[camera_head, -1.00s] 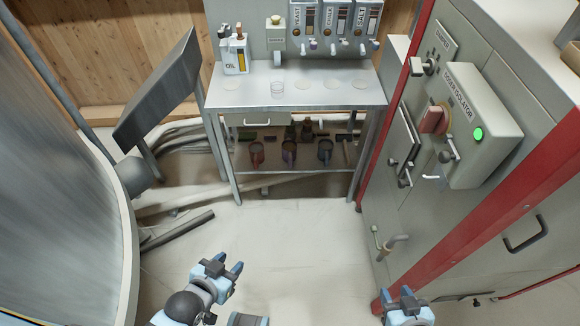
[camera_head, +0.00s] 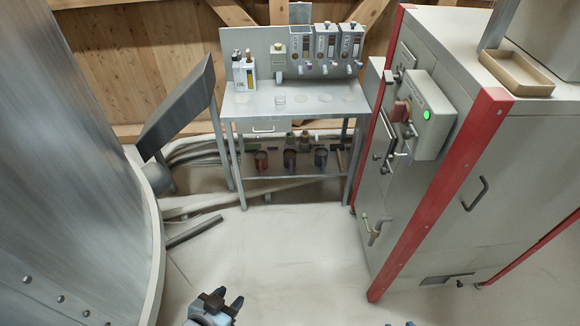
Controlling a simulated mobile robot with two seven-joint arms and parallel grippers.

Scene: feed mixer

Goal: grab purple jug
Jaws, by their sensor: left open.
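The purple jug (camera_head: 290,160) looks dark and stands upright on the lower shelf of the metal bench, between a red jug (camera_head: 261,160) and a blue jug (camera_head: 321,158). It is small in view and shaded by the tabletop. My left gripper (camera_head: 228,301) is open and empty at the bottom of the view, well in front of the bench and far from the jug. Only a tip of my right gripper (camera_head: 409,323) shows at the bottom edge; its jaws are hidden.
The metal bench (camera_head: 300,106) carries dispensers and an oil unit (camera_head: 244,76). A grey cabinet with red edges (camera_head: 485,170) stands right, a large metal drum (camera_head: 80,150) left. A loose pipe (camera_head: 194,231) lies on the floor. The floor before the bench is clear.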

